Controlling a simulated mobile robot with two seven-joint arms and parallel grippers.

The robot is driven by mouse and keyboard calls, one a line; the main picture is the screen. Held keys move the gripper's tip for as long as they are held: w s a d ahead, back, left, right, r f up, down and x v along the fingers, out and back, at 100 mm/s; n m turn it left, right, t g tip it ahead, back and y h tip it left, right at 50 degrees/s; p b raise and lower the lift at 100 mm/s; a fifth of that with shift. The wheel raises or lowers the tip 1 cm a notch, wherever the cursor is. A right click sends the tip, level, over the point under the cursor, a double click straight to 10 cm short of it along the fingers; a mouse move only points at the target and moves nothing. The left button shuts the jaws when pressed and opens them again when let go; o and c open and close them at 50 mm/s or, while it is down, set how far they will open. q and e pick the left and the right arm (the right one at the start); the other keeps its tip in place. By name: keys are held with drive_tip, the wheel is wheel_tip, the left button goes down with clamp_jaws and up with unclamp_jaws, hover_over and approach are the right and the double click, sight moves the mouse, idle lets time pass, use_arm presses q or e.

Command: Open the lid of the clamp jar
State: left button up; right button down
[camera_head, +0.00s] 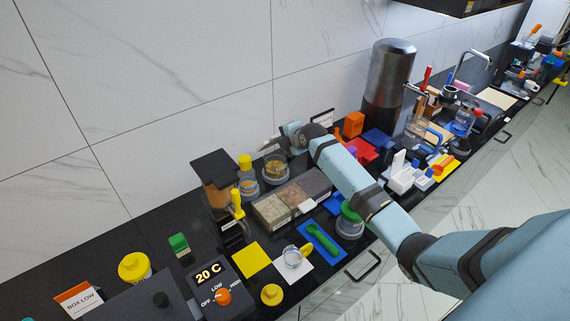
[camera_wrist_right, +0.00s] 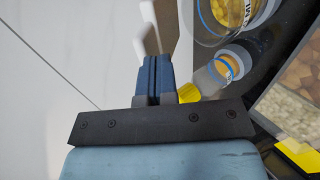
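Two clear glass jars stand near the wall. The larger jar (camera_head: 275,168) holds yellow-brown contents and also shows at the top of the right wrist view (camera_wrist_right: 236,14). The smaller jar (camera_head: 249,187), with a blue ring, shows below it in the right wrist view (camera_wrist_right: 226,68). I cannot tell which is the clamp jar, or make out a clamp or lid position. My right gripper (camera_head: 270,146) is just behind the larger jar, on its wall side, apart from it. My left gripper is not in view.
A tray of grainy samples (camera_head: 292,200) lies in front of the jars. A dark stand (camera_head: 214,168) and a yellow-topped item (camera_head: 245,162) are close to their left. The tiled wall (camera_head: 180,90) is close behind.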

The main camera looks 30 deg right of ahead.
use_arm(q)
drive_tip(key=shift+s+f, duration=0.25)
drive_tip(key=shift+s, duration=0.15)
use_arm(e)
drive_tip(key=shift+w+r, duration=0.7)
drive_tip(key=shift+w, duration=0.25)
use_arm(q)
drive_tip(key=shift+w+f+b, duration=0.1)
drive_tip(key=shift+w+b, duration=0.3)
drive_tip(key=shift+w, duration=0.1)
use_arm(e)
drive_tip(key=shift+w+a+r, duration=0.1)
drive_tip(key=shift+w+r, duration=0.15)
drive_tip(key=shift+w, duration=0.3)
drive_tip(key=shift+w+a+r, duration=0.1)
drive_tip(key=shift+w+r, duration=0.1)
drive_tip(key=shift+w, duration=0.35)
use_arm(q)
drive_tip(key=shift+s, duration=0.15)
